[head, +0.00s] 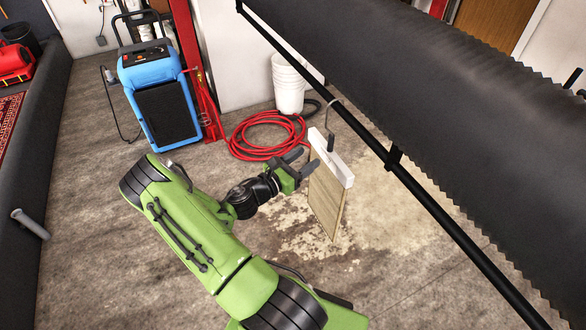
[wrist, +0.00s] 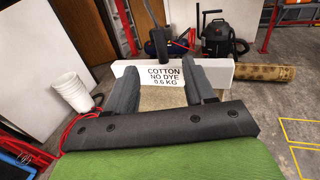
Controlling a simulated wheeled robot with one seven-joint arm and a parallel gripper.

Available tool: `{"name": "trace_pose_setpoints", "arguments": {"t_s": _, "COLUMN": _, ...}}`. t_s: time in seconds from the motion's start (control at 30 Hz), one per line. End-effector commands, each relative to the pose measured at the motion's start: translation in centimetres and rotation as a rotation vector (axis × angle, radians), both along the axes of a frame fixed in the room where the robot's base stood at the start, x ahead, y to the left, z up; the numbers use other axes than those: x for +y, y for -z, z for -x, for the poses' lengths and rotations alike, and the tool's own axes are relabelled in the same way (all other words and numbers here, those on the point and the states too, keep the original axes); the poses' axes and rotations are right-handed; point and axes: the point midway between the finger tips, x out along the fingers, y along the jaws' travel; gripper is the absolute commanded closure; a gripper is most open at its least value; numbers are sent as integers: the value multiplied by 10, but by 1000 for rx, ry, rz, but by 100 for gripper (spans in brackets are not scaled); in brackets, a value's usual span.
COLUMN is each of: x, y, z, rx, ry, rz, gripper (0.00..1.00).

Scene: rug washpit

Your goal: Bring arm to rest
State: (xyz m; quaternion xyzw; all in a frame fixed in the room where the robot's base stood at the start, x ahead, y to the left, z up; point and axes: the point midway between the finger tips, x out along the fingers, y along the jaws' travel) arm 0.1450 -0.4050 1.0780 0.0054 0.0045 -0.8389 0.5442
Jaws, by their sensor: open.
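My gripper (head: 303,160) is open and empty in the head view, at the end of my green arm. Its two fingers also show in the wrist view (wrist: 163,84), spread apart. Just beyond the fingertips is a hanging sample with a white header bar (head: 331,158) and a tan panel (head: 326,202) below. It hangs by a grey hook (head: 332,112) near the black rail. In the wrist view the white header (wrist: 161,76) reads "COTTON NO DYE 0.6 KG" and shows between and behind the fingers. I cannot tell whether a fingertip touches it.
The long black rail (head: 437,207) and dark roll (head: 430,80) run across the right. A blue machine (head: 158,95), red hose (head: 265,135) and white buckets (head: 289,84) stand at the back. Open floor (head: 90,230) lies left of my arm.

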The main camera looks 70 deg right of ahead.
Motion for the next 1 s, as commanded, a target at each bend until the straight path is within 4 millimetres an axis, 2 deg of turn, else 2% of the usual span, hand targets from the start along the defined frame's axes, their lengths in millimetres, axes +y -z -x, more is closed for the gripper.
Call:
{"name": "trace_pose_setpoints", "arguments": {"t_s": 0.1, "x": 26, "y": 0, "z": -13, "rx": 0, "ry": -4, "rz": 0, "gripper": 46}}
{"name": "trace_pose_setpoints", "arguments": {"t_s": 0.23, "x": 41, "y": 0, "z": -19, "rx": -2, "ry": -1, "rz": 1, "gripper": 46}}
{"name": "trace_pose_setpoints", "arguments": {"t_s": 0.73, "x": 47, "y": -2, "z": -21, "rx": -31, "ry": 10, "rz": -3, "gripper": 46}}
{"name": "trace_pose_setpoints", "arguments": {"t_s": 0.87, "x": 64, "y": -4, "z": -24, "rx": -293, "ry": 94, "rz": -42, "gripper": 46}}
{"name": "trace_pose_setpoints", "arguments": {"t_s": 1.0, "x": 107, "y": -5, "z": -41, "rx": -723, "ry": 249, "rz": -150, "gripper": 46}}
